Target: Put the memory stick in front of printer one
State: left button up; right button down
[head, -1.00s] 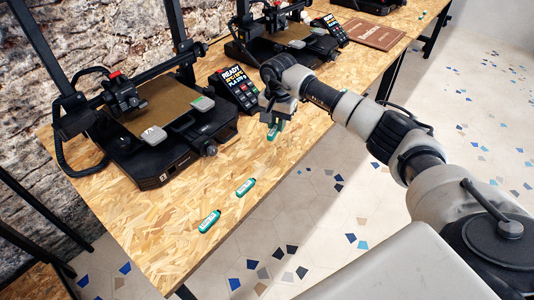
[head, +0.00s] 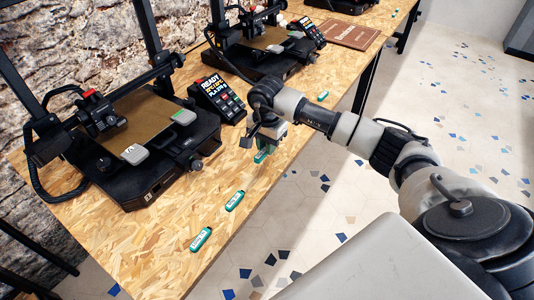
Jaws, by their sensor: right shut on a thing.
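My right gripper (head: 264,146) is shut on a green memory stick (head: 260,156), close over the table near its right edge. The jaws partly hide the stick, and I cannot tell whether it touches the table. Two more green sticks with pale labels lie in the foreground, one (head: 234,201) nearer the gripper and one (head: 201,240) nearer me. The near black printer (head: 150,180) stands left of the gripper and a second printer (head: 268,62) stands behind it. My left gripper is not in view.
A dark keypad unit with a lit screen (head: 217,97) stands between the printers. Another green stick (head: 322,96) lies beyond my right arm. A brown board (head: 343,33) lies farther back. The wooden table (head: 150,240) is bare at its near end; its right edge drops to the floor.

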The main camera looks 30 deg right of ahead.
aim_at(267, 163)
jog(key=shift+s+a+f, duration=0.1)
jog(key=shift+s+f, duration=0.1)
jog(key=shift+f, duration=0.25)
notch_tip(267, 163, down, 3)
jog(key=shift+f, duration=0.15)
jog(key=shift+f, duration=0.25)
jog(key=c, duration=1)
grip_release()
jog(key=shift+r, duration=0.1)
jog(key=shift+c, duration=0.2)
